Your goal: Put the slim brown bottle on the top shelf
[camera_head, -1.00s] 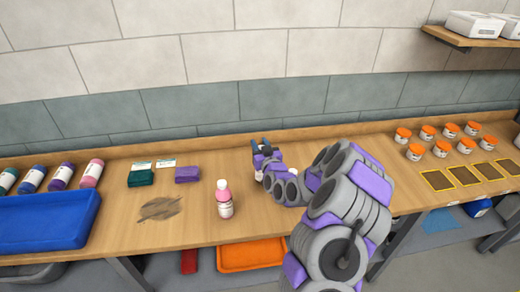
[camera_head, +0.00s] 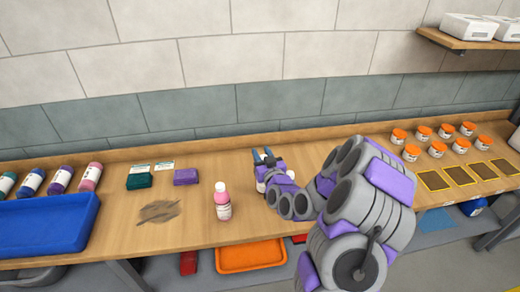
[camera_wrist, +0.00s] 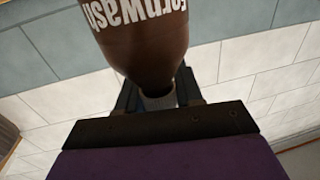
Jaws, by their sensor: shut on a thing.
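The slim brown bottle (camera_wrist: 143,40) with white lettering fills the top middle of the wrist view. Its neck is between the fingers of my gripper (camera_wrist: 157,93), which is shut on it. In the head view my gripper (camera_head: 263,154) is over the back part of the wooden bench, near the wall. The brown bottle cannot be made out clearly there, as my gripper and arm cover that spot. A wooden wall shelf (camera_head: 455,41) is at the upper right, well to the right of my gripper.
White boxes (camera_head: 470,26) stand on the shelf. A pink bottle (camera_head: 222,202) stands on the bench, left of my arm. Orange-lidded jars (camera_head: 411,153) and dark framed pads (camera_head: 434,181) are at the right. A blue tray (camera_head: 45,225) and several bottles are at the left.

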